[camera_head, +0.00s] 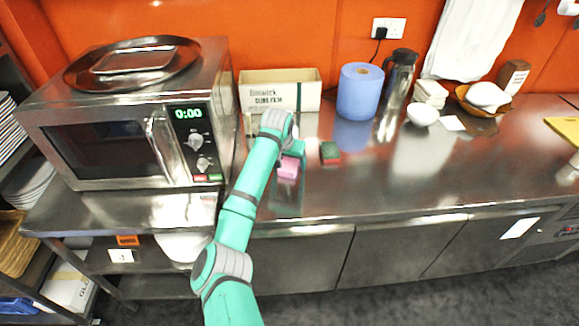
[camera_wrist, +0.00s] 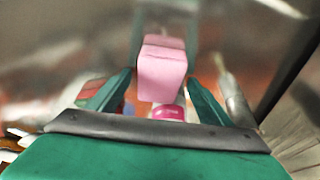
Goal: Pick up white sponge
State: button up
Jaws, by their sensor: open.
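No clearly white sponge shows. A pink, sponge-like block (camera_wrist: 162,72) is between the fingers of my gripper (camera_wrist: 161,82) in the wrist view, with a gap on each side. A pink block also shows in the head view (camera_head: 288,170), on the steel counter just below my gripper (camera_head: 290,150). A second pink piece (camera_wrist: 170,113) with a pale mark shows under the block in the wrist view. My gripper is open, and its fingertips are partly hidden by my arm in the head view. A dark green and red sponge (camera_head: 330,153) lies to the right.
A microwave (camera_head: 110,140) with a steel tray (camera_head: 130,62) on top stands close on the left. A cardboard box (camera_head: 280,90), a blue paper roll (camera_head: 360,92) and a steel flask (camera_head: 398,85) stand behind. The counter (camera_head: 400,175) is clear to the front right.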

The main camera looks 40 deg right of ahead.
jog(key=shift+f, duration=0.3)
jog(key=c, duration=1.1)
jog(key=shift+d, duration=0.1)
jog(key=shift+c, duration=0.5)
jog(key=shift+r, duration=0.15)
